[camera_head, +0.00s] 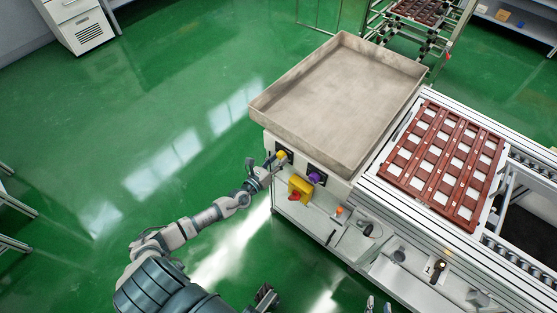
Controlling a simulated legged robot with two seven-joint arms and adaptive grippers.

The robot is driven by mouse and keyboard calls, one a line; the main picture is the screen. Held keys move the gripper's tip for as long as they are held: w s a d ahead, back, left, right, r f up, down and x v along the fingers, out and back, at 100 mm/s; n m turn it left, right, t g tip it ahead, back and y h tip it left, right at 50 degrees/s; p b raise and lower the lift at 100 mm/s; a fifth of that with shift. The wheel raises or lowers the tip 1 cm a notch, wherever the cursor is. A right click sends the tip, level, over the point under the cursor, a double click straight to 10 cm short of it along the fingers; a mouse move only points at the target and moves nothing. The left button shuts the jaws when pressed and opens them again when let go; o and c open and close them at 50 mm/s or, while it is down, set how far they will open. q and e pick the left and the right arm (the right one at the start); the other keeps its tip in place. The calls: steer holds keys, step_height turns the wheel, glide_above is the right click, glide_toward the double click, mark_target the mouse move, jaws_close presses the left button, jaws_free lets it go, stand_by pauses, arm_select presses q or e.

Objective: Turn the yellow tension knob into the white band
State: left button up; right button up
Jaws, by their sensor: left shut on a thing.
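The yellow tension knob (281,154) sits on a dark plate at the upper left of the machine's front panel. My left gripper (275,161) reaches it from the left and is shut on it; the fingers partly cover the knob and plate. The white band and the knob's pointer are too small and hidden to make out. My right gripper (378,306) shows only as two separate fingertips at the bottom edge, apart from the machine and with nothing seen between them.
A purple knob (315,178) sits just right of the yellow one. Below is a yellow box with a red button (294,197). A large grey tray (262,113) overhangs the panel. A brown pot tray (443,165) lies on the conveyor.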

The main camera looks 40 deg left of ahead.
arm_select(q)
steer(key=o, duration=1.1)
steer(key=shift+o, duration=0.2)
steer(key=shift+a, duration=0.15)
steer(key=s+a, duration=0.1)
steer(key=s, duration=1)
steer(key=shift+s, duration=0.4)
steer(key=shift+f, duration=0.1)
